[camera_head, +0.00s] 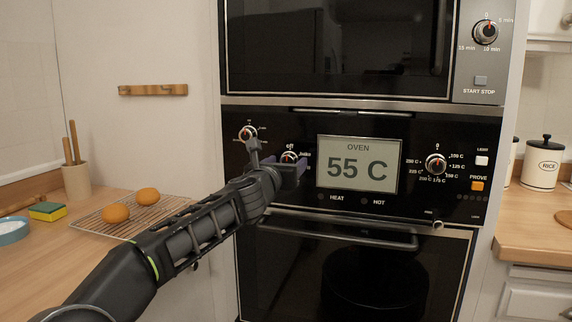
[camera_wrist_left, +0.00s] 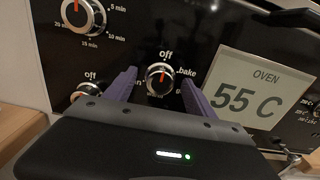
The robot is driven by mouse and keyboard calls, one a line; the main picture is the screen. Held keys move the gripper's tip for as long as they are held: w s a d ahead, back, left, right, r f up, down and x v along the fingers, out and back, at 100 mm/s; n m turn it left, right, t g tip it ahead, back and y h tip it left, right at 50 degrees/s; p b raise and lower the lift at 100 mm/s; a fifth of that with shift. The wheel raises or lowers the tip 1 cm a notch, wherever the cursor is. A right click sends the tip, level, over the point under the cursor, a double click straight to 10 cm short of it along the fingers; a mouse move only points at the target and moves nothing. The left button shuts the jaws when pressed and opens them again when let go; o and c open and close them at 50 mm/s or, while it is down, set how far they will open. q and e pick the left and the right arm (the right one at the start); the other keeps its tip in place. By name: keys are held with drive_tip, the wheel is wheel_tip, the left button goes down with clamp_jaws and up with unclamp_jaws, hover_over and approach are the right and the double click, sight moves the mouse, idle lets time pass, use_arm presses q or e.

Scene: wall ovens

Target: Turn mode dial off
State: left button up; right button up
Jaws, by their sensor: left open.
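The mode dial (camera_head: 289,157) is a small silver-rimmed knob on the black oven panel, left of the display. In the left wrist view the mode dial (camera_wrist_left: 160,79) has "off" printed above it and "bake" at its upper right. Its red mark looks roughly upward, but the exact setting is too small to tell. My left gripper (camera_head: 281,168) is in front of the dial in the head view and partly covers it. In the wrist view the purple fingers of my left gripper (camera_wrist_left: 160,88) are open, one on each side of the dial; contact is not clear. My right gripper is out of view.
The display (camera_head: 358,164) reads "OVEN 55 C". A timer dial (camera_head: 247,133) is at upper left and a temperature dial (camera_head: 436,165) at right. The oven door handle (camera_head: 340,237) runs below. A wire rack (camera_head: 135,213) with two round orange-brown items lies on the left counter.

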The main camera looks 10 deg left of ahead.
use_arm(q)
drive_tip(key=shift+s, duration=0.15)
drive_tip(key=s+b, duration=0.2)
drive_tip(key=s, duration=0.5)
drive_tip(key=shift+s+a+b, duration=0.25)
drive_tip(key=shift+s+b, duration=0.05)
drive_tip(key=shift+b, duration=0.1)
